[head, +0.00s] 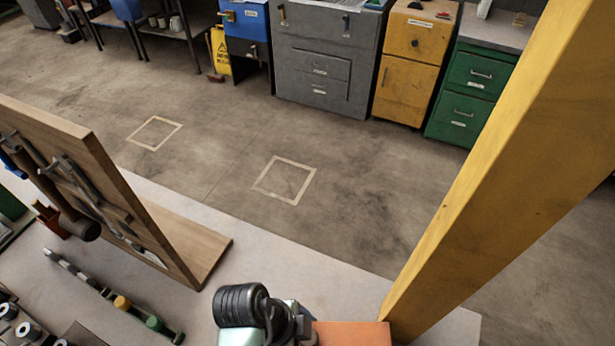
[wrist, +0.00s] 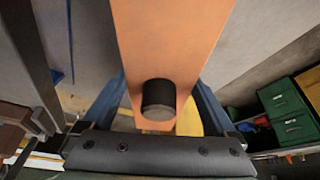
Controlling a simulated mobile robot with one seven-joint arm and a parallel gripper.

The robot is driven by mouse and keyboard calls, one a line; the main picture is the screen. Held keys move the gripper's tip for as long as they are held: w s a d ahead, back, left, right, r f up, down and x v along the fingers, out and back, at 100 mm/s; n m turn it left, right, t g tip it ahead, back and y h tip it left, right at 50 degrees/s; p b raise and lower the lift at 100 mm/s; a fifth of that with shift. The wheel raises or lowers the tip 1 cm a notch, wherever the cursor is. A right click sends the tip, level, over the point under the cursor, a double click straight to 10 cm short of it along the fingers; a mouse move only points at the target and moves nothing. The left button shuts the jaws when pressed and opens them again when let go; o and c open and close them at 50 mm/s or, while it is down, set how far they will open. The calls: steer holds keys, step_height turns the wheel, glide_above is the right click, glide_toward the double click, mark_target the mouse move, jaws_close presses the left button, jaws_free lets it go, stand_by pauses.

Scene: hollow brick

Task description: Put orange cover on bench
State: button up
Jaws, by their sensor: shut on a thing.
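The orange cover (head: 352,333) shows at the bottom edge of the head view, partly cut off, beside the foot of a yellow post. In the wrist view the cover (wrist: 170,35) is a long flat orange panel with a dark round knob on it. My gripper (wrist: 160,98) has blue fingers on both sides of the cover near the knob and is shut on it. The fingertips are partly hidden behind the panel. The pale bench top (head: 275,250) runs along the bottom of the head view. I cannot tell whether the cover touches it.
A thick yellow post (head: 480,170) rises at the right. A wooden tool board (head: 100,190) stands on the bench at the left. A rail with coloured pieces (head: 110,295) lies near it. Beyond are open floor (head: 220,130) and cabinets (head: 325,60). Green drawers (wrist: 285,110) show in the wrist view.

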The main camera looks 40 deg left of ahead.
step_height(320, 180, down, 8)
steer(key=shift+r, duration=0.25)
steer(key=shift+f, duration=0.1)
steer(key=o, duration=1.2)
steer(key=v, duration=1.2)
steer(key=shift+b, duration=0.3)
